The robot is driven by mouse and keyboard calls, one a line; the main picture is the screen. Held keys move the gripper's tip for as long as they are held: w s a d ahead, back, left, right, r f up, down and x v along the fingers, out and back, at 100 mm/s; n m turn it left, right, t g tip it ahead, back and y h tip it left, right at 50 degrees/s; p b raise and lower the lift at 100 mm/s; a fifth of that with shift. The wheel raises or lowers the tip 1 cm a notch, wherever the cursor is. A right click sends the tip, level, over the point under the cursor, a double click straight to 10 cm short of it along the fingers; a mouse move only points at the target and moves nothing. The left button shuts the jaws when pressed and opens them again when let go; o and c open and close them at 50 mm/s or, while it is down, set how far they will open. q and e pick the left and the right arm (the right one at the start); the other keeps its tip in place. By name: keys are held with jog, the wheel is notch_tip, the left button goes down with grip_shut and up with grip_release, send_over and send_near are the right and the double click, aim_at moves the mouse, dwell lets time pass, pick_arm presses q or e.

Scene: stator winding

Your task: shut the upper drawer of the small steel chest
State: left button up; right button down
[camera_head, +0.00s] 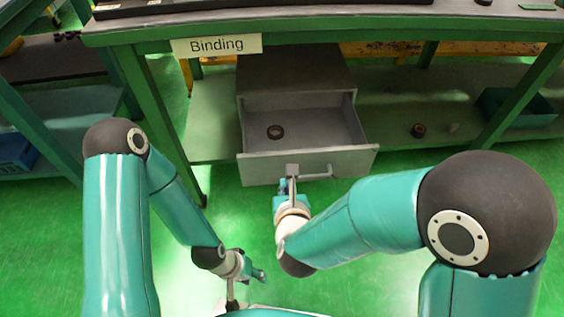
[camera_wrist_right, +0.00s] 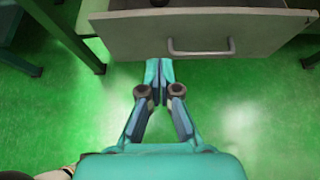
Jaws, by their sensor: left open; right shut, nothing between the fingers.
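The small steel chest (camera_head: 290,72) stands under the workbench. Its upper drawer (camera_head: 255,168) is pulled out, and a dark ring-shaped roll (camera_head: 275,132) lies inside it. The drawer front and its bar handle (camera_wrist_right: 200,48) also show in the right wrist view. My right gripper (camera_head: 284,186) is shut and empty at the drawer front, left of the handle in the head view. In the right wrist view its fingertips (camera_wrist_right: 159,64) are by the front's lower edge; I cannot tell whether they touch. My left gripper (camera_head: 262,276) is open, low and away from the chest.
The green workbench (camera_head: 380,22) with a "Binding" sign (camera_head: 217,45) overhangs the chest. A bench leg (camera_head: 160,120) stands left of the drawer. The lower shelf (camera_head: 400,120) holds small items and a teal bin (camera_head: 515,108). The green floor before the drawer is clear apart from my arms.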

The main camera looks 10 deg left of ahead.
jog(key=p, duration=0.1)
send_near(281, 157)
notch_tip(281, 157, down, 3)
jog(key=w, duration=0.2)
jog(key=shift+w+a+p, duration=0.3)
jog(key=shift+w+p, duration=0.2)
jog(key=shift+w, duration=0.05)
jog(key=shift+w+a+p, duration=0.3)
jog(key=shift+w+p, duration=0.2)
jog(key=shift+w, duration=0.05)
jog(key=shift+w+a+f, duration=0.15)
jog(key=shift+w, duration=0.55)
